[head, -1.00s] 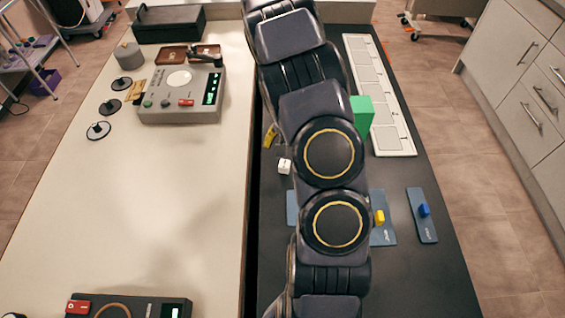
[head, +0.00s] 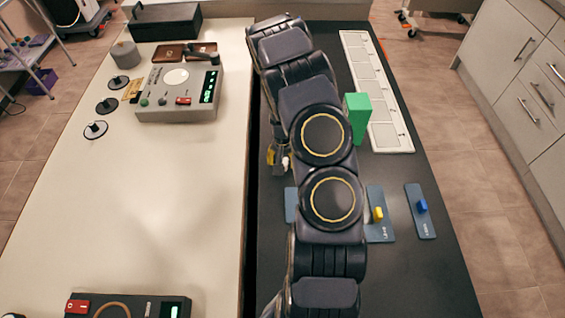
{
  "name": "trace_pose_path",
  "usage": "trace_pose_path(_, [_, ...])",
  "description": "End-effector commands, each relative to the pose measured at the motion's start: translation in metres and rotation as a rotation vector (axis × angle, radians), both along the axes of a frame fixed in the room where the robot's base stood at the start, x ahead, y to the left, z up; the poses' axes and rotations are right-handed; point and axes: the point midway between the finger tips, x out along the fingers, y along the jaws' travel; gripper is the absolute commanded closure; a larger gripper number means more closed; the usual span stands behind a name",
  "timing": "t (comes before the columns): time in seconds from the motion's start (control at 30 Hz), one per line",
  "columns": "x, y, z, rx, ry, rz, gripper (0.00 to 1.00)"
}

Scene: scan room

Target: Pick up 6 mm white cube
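The small white cube (head: 285,162) is on the dark table, left of my arm. Only a small part of it shows, because my gripper (head: 279,160) is right at it and covers most of it. A yellow patch shows at the gripper's left side. The fingertips are small and mostly hidden, so I cannot tell whether they are open or shut on the cube.
A green block (head: 357,117) stands right of my arm, near a white slotted strip (head: 390,130). Blue plates with a yellow piece (head: 378,213) and a blue piece (head: 421,206) lie lower right. A grey device (head: 178,95) sits on the pale table.

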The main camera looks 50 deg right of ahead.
Motion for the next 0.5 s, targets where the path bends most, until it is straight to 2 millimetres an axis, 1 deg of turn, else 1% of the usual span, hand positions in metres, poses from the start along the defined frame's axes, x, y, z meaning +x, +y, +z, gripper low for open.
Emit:
trace_pose_path(0.03, [-0.0001, 0.0001, 0.0, 0.0, 0.0, 0.0, 0.85])
trace_pose_path(0.07, [-0.0001, 0.0001, 0.0, 0.0, 0.0, 0.0, 0.94])
trace_pose_path(0.1, [-0.0001, 0.0001, 0.0, 0.0, 0.0, 0.0, 0.94])
trace_pose_path(0.5, [-0.0001, 0.0002, 0.0004, 0.0, 0.0, 0.0, 0.95])
